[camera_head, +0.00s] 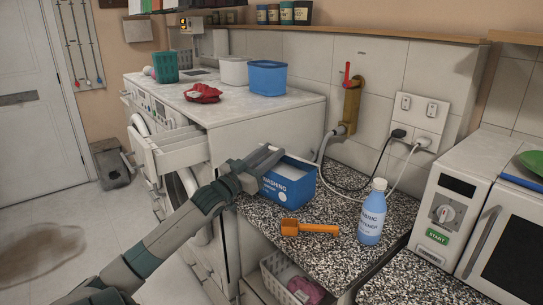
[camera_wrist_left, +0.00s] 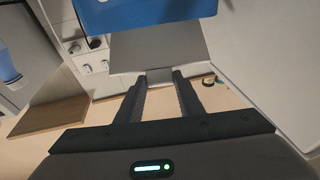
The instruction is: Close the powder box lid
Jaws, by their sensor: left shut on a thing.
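The blue powder box (camera_head: 288,190) stands on the speckled counter, with white lettering on its front and a pale open top. It also shows at the top of the left wrist view (camera_wrist_left: 150,14). Its lid (camera_wrist_left: 158,50) is a grey flap with a small tab, seen below the box's blue side in that view. My left gripper (camera_head: 271,157) is at the box's left upper edge and is shut on the lid's tab, between the fingertips (camera_wrist_left: 159,78). The gripper hides most of the lid in the head view. My right gripper is not in view.
A white washing machine (camera_head: 262,125) is at the left, a microwave (camera_head: 500,225) at the right. A basket (camera_head: 275,272) sits below the counter.

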